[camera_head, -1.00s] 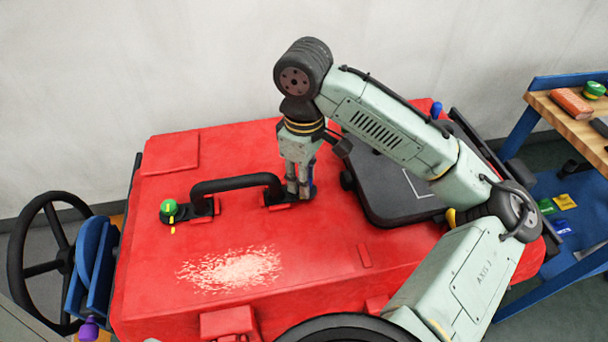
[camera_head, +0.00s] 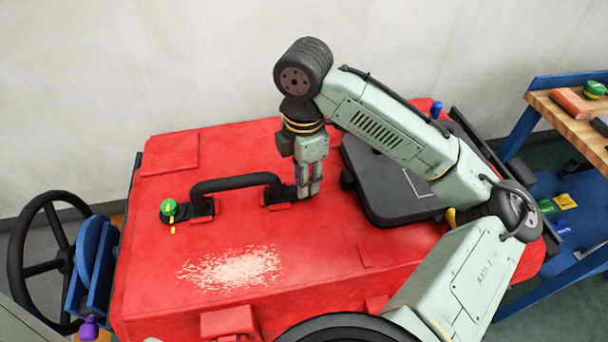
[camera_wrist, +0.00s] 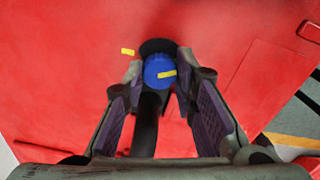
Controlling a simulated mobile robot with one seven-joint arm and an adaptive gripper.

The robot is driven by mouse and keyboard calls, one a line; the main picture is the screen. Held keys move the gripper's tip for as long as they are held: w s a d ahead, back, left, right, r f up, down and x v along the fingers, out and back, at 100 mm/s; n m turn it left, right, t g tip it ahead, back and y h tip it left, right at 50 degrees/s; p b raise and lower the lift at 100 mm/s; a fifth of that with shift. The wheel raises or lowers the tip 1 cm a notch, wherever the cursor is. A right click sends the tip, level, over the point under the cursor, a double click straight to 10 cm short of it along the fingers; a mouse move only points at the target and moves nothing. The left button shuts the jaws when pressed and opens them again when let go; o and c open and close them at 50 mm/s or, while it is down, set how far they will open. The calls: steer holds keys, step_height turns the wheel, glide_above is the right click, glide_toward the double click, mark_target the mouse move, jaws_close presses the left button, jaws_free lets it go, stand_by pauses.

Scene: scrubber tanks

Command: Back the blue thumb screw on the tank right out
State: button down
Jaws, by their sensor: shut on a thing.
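The blue thumb screw (camera_wrist: 158,72) shows in the wrist view between my fingertips, with a yellow stripe across its top. It sits in a black round mount (camera_wrist: 158,46) on the red tank (camera_head: 328,245). My gripper (camera_head: 307,190) points down at the right end of the black handle, and its fingers are shut on the blue screw. In the head view my fingers hide the screw. A short yellow mark (camera_wrist: 127,51) lies on the tank beside the mount, and the stripe on the screw is out of line with it.
A black handle (camera_head: 235,183) arches left of my gripper. A green knob (camera_head: 169,207) stands at its left end. A dark lid (camera_head: 390,190) lies close on the right. A workbench (camera_head: 560,92) stands at far right.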

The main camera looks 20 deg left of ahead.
steer(key=n, duration=0.6)
steer(key=shift+s+f+n, duration=0.15)
steer(key=shift+n, duration=0.15)
steer(key=n, duration=0.5)
steer(key=shift+n, duration=0.4)
steer(key=c, duration=1.3)
jaws_free()
step_height(320, 180, up, 12)
